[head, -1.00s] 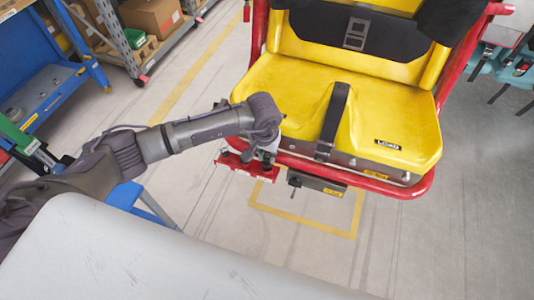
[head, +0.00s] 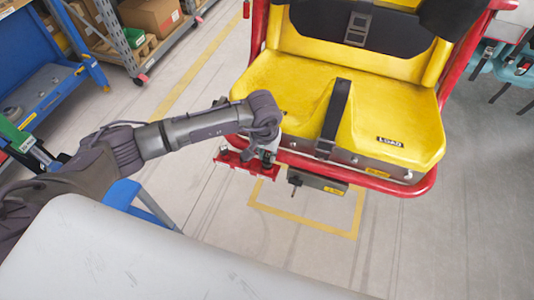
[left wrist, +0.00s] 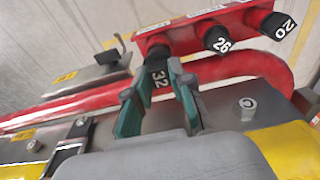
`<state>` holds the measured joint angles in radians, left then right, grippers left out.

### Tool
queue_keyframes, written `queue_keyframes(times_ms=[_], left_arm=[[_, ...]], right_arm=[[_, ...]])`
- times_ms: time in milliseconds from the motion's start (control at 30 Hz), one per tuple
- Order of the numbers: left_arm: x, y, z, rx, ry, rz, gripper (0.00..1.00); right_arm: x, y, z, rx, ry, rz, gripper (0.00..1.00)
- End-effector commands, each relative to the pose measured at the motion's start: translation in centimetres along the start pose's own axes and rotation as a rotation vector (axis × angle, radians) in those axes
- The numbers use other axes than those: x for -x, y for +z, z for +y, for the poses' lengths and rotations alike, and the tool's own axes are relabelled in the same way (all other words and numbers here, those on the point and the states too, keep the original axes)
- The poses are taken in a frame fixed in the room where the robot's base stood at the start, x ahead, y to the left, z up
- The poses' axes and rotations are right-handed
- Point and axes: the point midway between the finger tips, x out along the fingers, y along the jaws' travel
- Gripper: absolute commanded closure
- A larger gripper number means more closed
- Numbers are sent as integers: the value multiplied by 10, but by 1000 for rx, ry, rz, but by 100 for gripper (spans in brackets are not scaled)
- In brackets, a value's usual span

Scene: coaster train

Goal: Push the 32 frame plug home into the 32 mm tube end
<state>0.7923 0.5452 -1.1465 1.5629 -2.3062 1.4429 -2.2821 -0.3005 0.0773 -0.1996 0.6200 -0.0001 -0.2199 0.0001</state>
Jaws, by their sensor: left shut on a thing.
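My left gripper (head: 266,157) is at the front left corner of the yellow seat, low beside the red frame tube. The left wrist view shows its two teal fingers (left wrist: 158,92) shut on the black plug marked 32 (left wrist: 158,76). This plug sits at the near end of a red frame (left wrist: 205,34), which also carries black plugs marked 26 (left wrist: 219,40) and 20 (left wrist: 279,26). In the head view the red frame (head: 233,160) sticks out left of the gripper. I cannot make out the 32 mm tube end or how deep the plug sits. My right gripper is not in view.
The yellow seat (head: 390,120) has a red tube (head: 405,188) along its front. A small grey bracket (head: 318,183) hangs below it. A bolt (left wrist: 247,103) stands near the fingers. A blue bench (head: 45,92) and shelving are at left; the floor in front is clear.

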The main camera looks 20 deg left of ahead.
Motion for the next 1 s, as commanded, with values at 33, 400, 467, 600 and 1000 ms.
queue_keyframes(times_ms=[33, 400, 467, 600, 1000], left_arm=[[0, 0, 0, 0, 0, 0, 100], [0, 0, 0, 0, -1, 0, 100], [0, 0, 0, 0, -1, 0, 100], [0, 0, 0, 0, -1, 0, 100], [-7, 1, 0, 0, -1, 0, 100]], right_arm=[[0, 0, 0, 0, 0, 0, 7], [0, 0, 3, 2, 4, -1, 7], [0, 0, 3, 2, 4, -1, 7], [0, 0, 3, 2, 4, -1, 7], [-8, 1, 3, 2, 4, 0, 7]])
